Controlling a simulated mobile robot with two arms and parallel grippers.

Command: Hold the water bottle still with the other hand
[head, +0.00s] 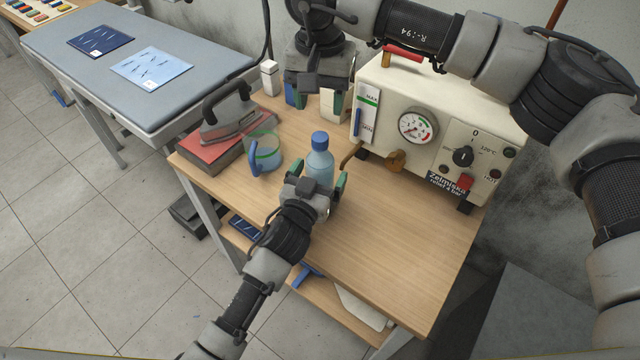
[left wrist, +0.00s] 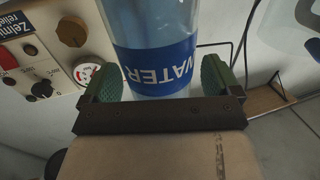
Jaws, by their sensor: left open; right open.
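The water bottle (head: 319,162) is clear blue with a blue cap and stands upright on the wooden table. My left gripper (head: 316,192) is in front of the bottle's lower part, its green-padded fingers open on either side of it. In the left wrist view the bottle (left wrist: 160,65), with a blue WATER label, sits between the open fingers (left wrist: 160,82), with gaps showing beside it. My right gripper (head: 312,100) is open above the back of the table, behind the bottle, pointing down with nothing seen in it.
A measuring jug (head: 265,155) with a blue handle stands left of the bottle. An iron (head: 229,118) rests on a red book-like block (head: 205,162). A cream machine (head: 437,120) with a gauge stands behind right. The table's right front (head: 400,250) is clear.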

